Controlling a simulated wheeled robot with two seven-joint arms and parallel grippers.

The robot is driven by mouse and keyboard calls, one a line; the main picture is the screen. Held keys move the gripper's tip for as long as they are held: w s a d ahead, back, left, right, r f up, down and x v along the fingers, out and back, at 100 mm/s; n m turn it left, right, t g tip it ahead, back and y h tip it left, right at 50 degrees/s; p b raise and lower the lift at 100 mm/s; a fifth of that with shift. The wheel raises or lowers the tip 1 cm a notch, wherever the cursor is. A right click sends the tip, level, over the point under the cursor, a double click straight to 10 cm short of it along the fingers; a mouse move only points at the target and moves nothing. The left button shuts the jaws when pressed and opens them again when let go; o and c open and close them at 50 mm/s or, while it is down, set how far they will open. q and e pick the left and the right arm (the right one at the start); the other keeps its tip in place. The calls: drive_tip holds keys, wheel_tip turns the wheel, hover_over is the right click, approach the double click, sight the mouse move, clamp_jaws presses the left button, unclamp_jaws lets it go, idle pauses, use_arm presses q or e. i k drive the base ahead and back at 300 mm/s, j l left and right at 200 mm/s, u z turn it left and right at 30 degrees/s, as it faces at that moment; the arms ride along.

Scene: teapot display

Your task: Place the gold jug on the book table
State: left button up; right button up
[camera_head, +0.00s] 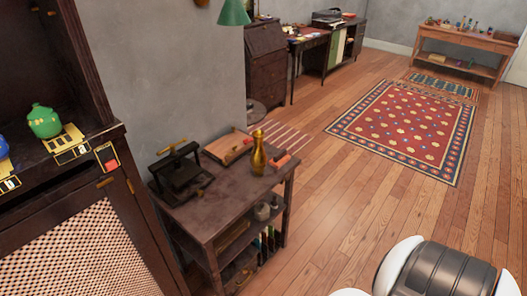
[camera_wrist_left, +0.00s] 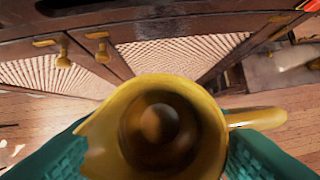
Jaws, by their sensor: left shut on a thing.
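The gold jug (camera_wrist_left: 205,110) is in the left wrist view, seen from above into its open mouth, with its handle pointing right. My left gripper (camera_wrist_left: 155,150) has teal fingers on both sides of the jug and is shut on it. The jug is in front of a dark cabinet with woven door panels. In the head view, a dark wooden table (camera_head: 222,201) has what look like upright books on its lower shelf; it may be the book table. Neither gripper shows in the head view.
On that table stand a gold vase (camera_head: 258,153), a black device (camera_head: 180,172) and a wooden tray (camera_head: 227,147). A dark cabinet (camera_head: 137,232) stands left of it, with a green teapot (camera_head: 43,121) on its shelf. Wood floor and a red rug (camera_head: 408,128) lie open to the right.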

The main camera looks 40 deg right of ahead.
sight(237, 189)
drive_tip(key=l+z, duration=0.2)
drive_tip(key=l, duration=0.25)
drive_tip(key=i+l+z, duration=0.2)
drive_tip(key=l, duration=0.3)
drive_tip(key=l+z, duration=0.2)
drive_tip(key=l, duration=0.25)
drive_tip(key=i+l+z, duration=0.2)
drive_tip(key=l, duration=0.25)
drive_tip(key=i+l, duration=0.1)
drive_tip(key=l, duration=0.3)
drive_tip(key=i+l, duration=0.1)
drive_tip(key=l, duration=0.3)
